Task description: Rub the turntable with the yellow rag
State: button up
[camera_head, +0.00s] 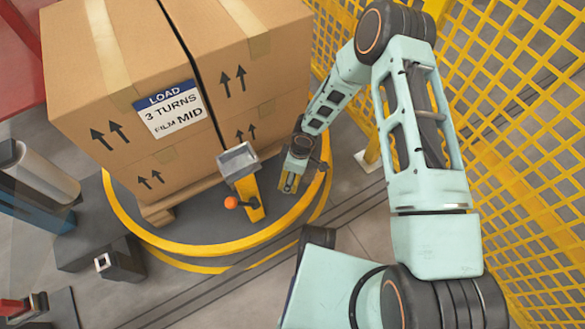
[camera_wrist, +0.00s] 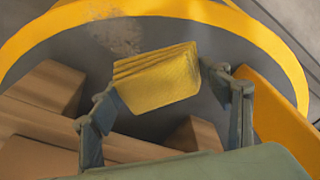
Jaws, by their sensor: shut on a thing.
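The turntable (camera_head: 197,249) is a round dark grey disc with a yellow rim, under a pallet of cardboard boxes. Its grey surface (camera_wrist: 210,38) and yellow rim (camera_wrist: 170,8) also show in the wrist view. A pale smudge (camera_wrist: 119,33) marks the surface just beyond my gripper. My gripper (camera_head: 288,185) is over the right part of the turntable, between the yellow post and the rim. In the wrist view my gripper (camera_wrist: 160,92) is shut on the folded yellow rag (camera_wrist: 157,77). I cannot tell whether the rag touches the surface.
Stacked cardboard boxes (camera_head: 130,75) stand on a wooden pallet (camera_head: 160,212) left of my gripper. A yellow post (camera_head: 249,198) with a grey tray top and an orange knob (camera_head: 231,202) is close by. Yellow mesh fencing (camera_head: 520,90) runs along the right.

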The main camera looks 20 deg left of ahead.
jog(key=shift+r+p, duration=0.65)
jog(key=shift+r, duration=0.7)
